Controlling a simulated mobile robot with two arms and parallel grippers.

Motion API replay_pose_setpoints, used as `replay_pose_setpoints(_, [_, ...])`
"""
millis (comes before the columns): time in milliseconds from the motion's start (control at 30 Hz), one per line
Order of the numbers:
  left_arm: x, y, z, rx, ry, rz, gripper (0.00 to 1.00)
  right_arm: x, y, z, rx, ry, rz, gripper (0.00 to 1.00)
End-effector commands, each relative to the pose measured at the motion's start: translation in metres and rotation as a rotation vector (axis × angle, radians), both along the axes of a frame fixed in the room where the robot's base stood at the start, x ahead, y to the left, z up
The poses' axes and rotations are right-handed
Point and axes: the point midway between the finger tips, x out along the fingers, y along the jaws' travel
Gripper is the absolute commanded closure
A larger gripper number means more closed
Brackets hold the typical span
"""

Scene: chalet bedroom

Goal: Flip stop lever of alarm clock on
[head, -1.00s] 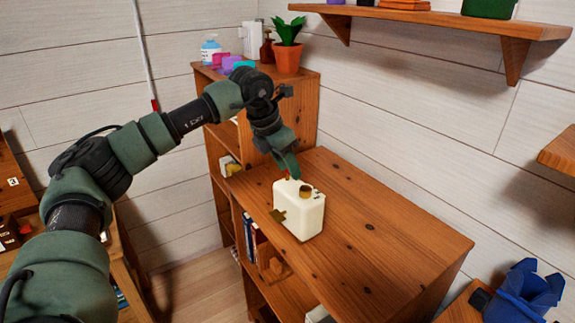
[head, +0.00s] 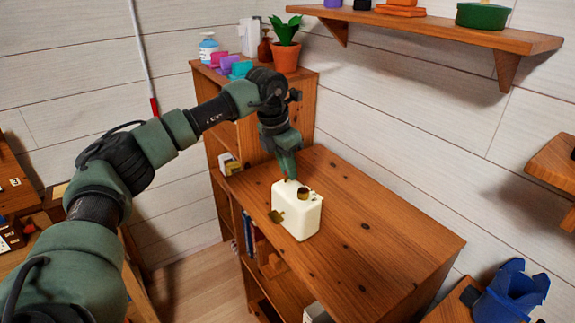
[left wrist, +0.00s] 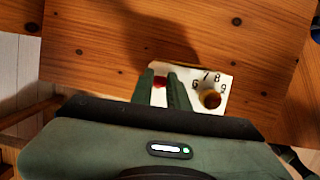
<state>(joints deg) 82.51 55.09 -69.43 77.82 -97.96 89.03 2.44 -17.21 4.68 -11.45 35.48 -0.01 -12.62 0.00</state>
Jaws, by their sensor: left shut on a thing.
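The alarm clock (head: 297,212) is a cream box with brass knobs, standing upright on the wooden cabinet top. In the left wrist view its pale top (left wrist: 216,82) shows dark numerals and a round brass knob (left wrist: 210,98). My left gripper (head: 289,178) points down onto the back left of the clock's top. In the left wrist view its two green fingers (left wrist: 163,82) stand close together around a small red piece, likely the stop lever (left wrist: 160,80). The fingers hide most of that piece, so its on or off position cannot be told. My right gripper is not in view.
The cabinet top (head: 380,240) is clear to the right of the clock. A taller cabinet behind carries a potted plant (head: 286,45), a bottle (head: 208,48) and cups. A wall shelf (head: 430,25) hangs above right. A blue object (head: 512,292) stands at the lower right.

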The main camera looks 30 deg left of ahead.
Motion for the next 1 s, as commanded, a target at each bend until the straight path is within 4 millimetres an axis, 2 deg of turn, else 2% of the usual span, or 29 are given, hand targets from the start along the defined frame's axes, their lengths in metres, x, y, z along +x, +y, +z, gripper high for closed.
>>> replay_pose_setpoints(33, [0.0,0.0,0.0,0.0,0.0,0.0,1.0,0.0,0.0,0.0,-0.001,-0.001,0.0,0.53])
replay_pose_setpoints(67, [0.0,0.0,0.0,0.0,0.0,0.0,0.81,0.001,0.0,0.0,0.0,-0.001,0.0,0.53])
replay_pose_setpoints(133, [0.0,0.0,0.0,0.0,0.0,0.0,0.62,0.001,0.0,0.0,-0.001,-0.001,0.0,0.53])
replay_pose_setpoints(433, [0.0,0.0,0.001,0.0,-0.001,0.0,0.62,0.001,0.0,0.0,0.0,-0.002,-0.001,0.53])
replay_pose_setpoints(533, [-0.001,0.001,0.006,0.0,-0.004,0.0,0.62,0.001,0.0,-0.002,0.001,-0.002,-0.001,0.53])
replay_pose_setpoints(800, [-0.011,0.004,0.048,0.0,-0.005,0.0,0.62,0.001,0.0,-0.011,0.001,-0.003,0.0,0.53])
replay_pose_setpoints(1000, [-0.017,0.006,0.071,0.0,-0.001,-0.001,0.62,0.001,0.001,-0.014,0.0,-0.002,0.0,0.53])
